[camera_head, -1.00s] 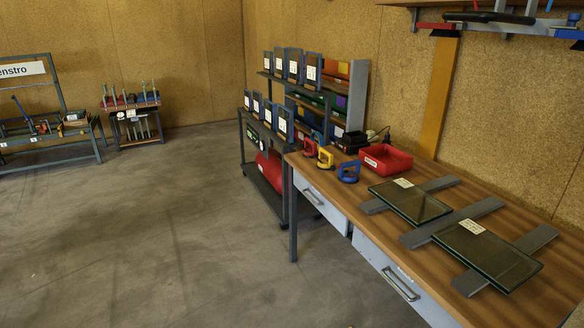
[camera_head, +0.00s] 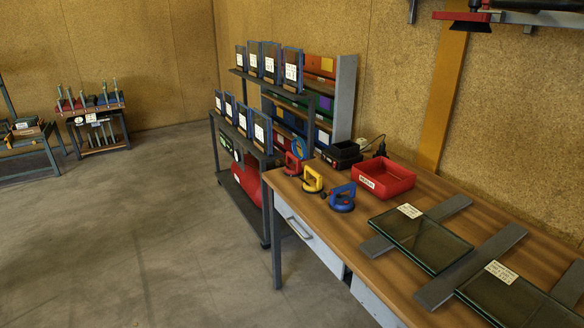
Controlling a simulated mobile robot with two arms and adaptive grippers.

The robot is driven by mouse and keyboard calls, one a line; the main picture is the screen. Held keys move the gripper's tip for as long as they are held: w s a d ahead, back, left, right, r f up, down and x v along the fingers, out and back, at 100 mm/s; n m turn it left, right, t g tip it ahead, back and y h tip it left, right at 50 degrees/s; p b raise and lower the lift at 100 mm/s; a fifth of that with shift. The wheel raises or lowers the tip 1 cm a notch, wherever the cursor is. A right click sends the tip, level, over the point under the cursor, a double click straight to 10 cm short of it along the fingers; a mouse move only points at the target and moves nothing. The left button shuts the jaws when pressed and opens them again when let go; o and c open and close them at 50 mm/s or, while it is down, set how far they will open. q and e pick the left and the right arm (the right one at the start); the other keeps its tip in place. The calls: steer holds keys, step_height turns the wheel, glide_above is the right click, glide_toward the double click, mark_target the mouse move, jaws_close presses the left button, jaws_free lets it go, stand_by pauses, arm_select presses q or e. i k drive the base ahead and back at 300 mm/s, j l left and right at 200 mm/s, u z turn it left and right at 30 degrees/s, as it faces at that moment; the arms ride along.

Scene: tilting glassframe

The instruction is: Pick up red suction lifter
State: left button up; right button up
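The red suction lifter (camera_head: 293,163) stands at the far left corner of the wooden workbench (camera_head: 352,228). It is the farthest of a row of three lifters. The yellow suction lifter (camera_head: 313,180) stands beside it, nearer to me, and the blue suction lifter (camera_head: 343,197) is nearest. All three rest on the bench top, apart from each other. Neither of my grippers is in the picture.
A red bin (camera_head: 385,180) and black boxes (camera_head: 342,155) stand behind the lifters. Glass panes (camera_head: 424,240) lie on grey bars (camera_head: 474,268) to the right. A shelf rack (camera_head: 240,150) stands close beyond the bench. Floor (camera_head: 150,230) left of the bench is clear.

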mark_target(296, 170)
steer(key=i+j+z, duration=0.2)
steer(key=i+j, duration=0.4)
steer(key=i+j+z, duration=0.2)
steer(key=i+j, duration=0.45)
